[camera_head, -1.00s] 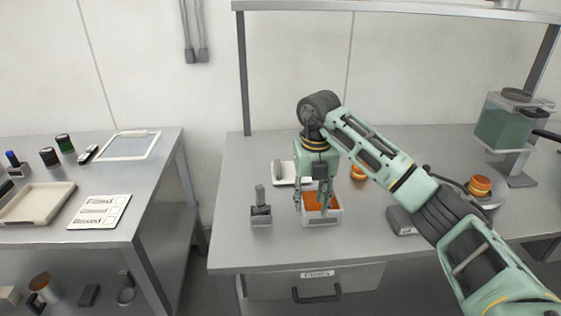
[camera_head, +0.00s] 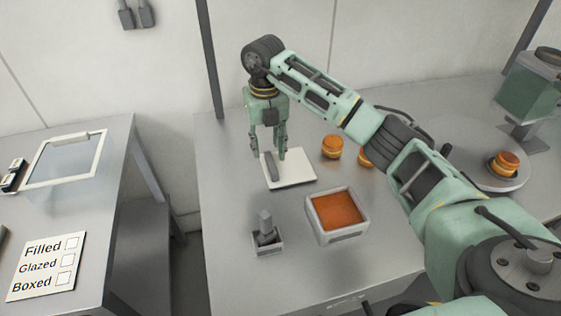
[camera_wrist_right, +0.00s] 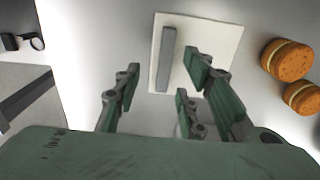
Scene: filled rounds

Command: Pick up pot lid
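The pot lid (camera_head: 298,175) is a flat white square plate with an upright grey bar handle. It lies on the steel table behind the pot (camera_head: 315,222), a white square tub with orange filling and no cover. My right gripper (camera_head: 269,157) points down over the lid, near its handle. In the right wrist view, my right gripper (camera_wrist_right: 160,72) has its fingers spread apart, with the lid (camera_wrist_right: 215,45) beyond them. The handle shows in the gap between the fingertips, and nothing is clamped. Whether the fingertips reach down beside the handle is unclear. My left gripper is not in view.
A small grey holder with an upright tool (camera_head: 267,238) stands left of the pot. Filled rounds (camera_head: 332,147) sit right of the lid, and one lies on a round plate (camera_head: 487,178). A side table (camera_head: 110,205) with a card stands at left.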

